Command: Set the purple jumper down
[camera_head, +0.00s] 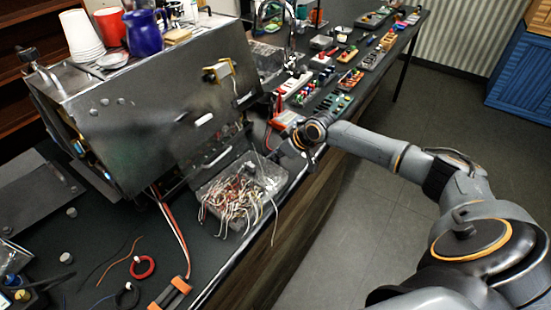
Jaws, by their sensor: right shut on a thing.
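My right gripper (281,155) reaches in from the right over the bench's front edge, at the far right end of the wire-filled tray. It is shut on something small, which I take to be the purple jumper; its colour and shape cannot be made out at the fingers. The metal brewer (150,120) stands on the bench to the left of the gripper. The open tray of tangled red and white wires (240,195) is below and left of the gripper. My left gripper is not in view.
Cups and a blue mug (143,33) stand on top of the brewer. Parts trays (330,103) line the bench beyond my arm. A red wire coil (142,267) and orange-handled pliers (170,293) lie in front. Dark bench surface (90,235) shows at the left.

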